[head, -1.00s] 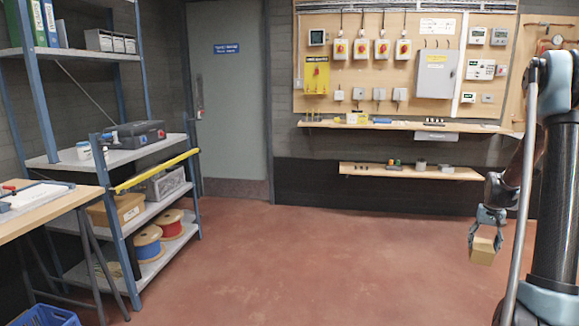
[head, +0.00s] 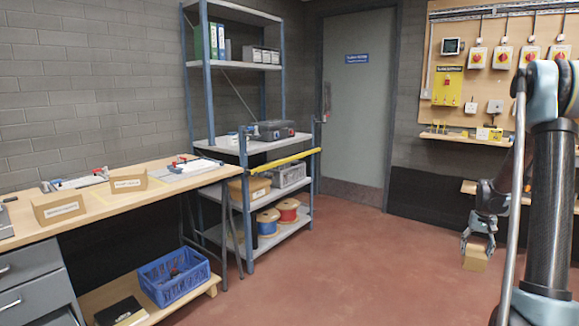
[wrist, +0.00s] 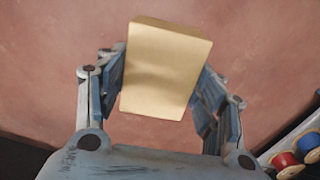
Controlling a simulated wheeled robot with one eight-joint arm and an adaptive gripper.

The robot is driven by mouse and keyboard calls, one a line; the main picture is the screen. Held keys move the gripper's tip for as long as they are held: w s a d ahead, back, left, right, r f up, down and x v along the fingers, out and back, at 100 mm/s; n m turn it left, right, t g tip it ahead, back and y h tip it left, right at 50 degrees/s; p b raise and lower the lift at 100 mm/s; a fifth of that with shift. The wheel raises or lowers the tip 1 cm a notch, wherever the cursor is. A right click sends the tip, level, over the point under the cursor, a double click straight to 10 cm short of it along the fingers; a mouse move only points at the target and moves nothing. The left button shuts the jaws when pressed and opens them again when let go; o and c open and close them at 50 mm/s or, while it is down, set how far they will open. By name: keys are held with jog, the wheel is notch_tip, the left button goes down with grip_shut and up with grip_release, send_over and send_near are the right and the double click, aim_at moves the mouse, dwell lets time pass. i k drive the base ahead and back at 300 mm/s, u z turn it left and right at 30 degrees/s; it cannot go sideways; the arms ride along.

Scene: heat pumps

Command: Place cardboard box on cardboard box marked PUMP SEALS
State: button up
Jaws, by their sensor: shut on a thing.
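My gripper (head: 478,243) is shut on a small plain cardboard box (head: 475,261), held above the floor at the right of the head view. In the wrist view the held box (wrist: 165,68) sits between the two fingers, with bare floor behind it. Two labelled cardboard boxes stand on the wooden workbench at the left: a nearer one (head: 60,207) and a farther one (head: 129,180). Their labels are too small to read, so I cannot tell which is marked PUMP SEALS. My gripper is well apart from both.
The workbench (head: 100,207) also carries clamps and flat items. A blue crate (head: 174,277) sits on its lower shelf. The metal shelving (head: 215,232) holds another cardboard box (head: 249,188), cable spools and a dark case. Open red floor (head: 350,265) lies between shelving and arm.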

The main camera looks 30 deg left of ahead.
aim_at(128, 171)
jog(key=u, duration=0.5)
jog(key=i, duration=0.05)
jog(key=u, duration=1.7)
